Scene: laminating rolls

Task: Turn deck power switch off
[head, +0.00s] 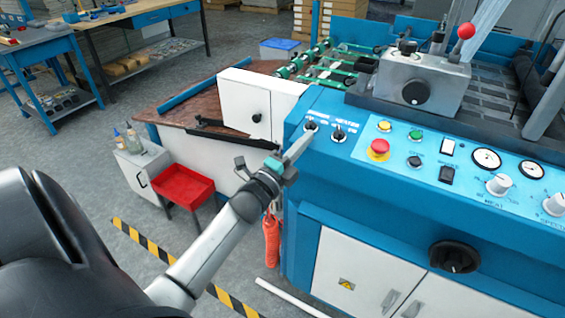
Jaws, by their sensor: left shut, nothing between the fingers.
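The blue control deck (430,205) of the machine fills the right half of the head view. At its left end sit two small black switches: the left one (311,125) and the right one, under a label that seems to read "HEATER" (338,133). The label over the left one is only partly legible. My left gripper (306,140) is shut and empty. Its fingertips are right at the left switch, just below it in the picture; I cannot tell whether they touch it. My right gripper is out of view.
A red emergency button (378,150), yellow button (384,126), green button (416,135), gauges and knobs lie right of the switches. A white box (245,105) stands behind the deck's left end. A red tray (181,187) and blue workbench (35,60) are at left.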

